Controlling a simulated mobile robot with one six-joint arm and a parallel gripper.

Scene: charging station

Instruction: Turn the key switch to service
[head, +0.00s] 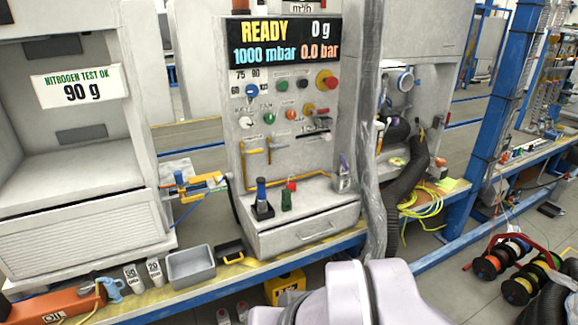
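The control panel (284,150) is a grey upright cabinet front in the middle of the head view. A small round pale switch (246,122) sits on its left side under a label that seems to read KEY. It is too small to tell which way it points or whether a key is in it. No service marking is legible. My gripper is not in view; only pale parts of my arm show at the bottom centre, well below and to the right of the panel.
A display (284,41) reads READY, 0 g, 1000 mbar, 0.0 bar. Close to the switch are a blue knob (252,91) and a green knob (269,118). A red button (326,80) is at upper right. A wrapped hose (371,150) hangs right of the panel. A drawer (316,232) is below.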

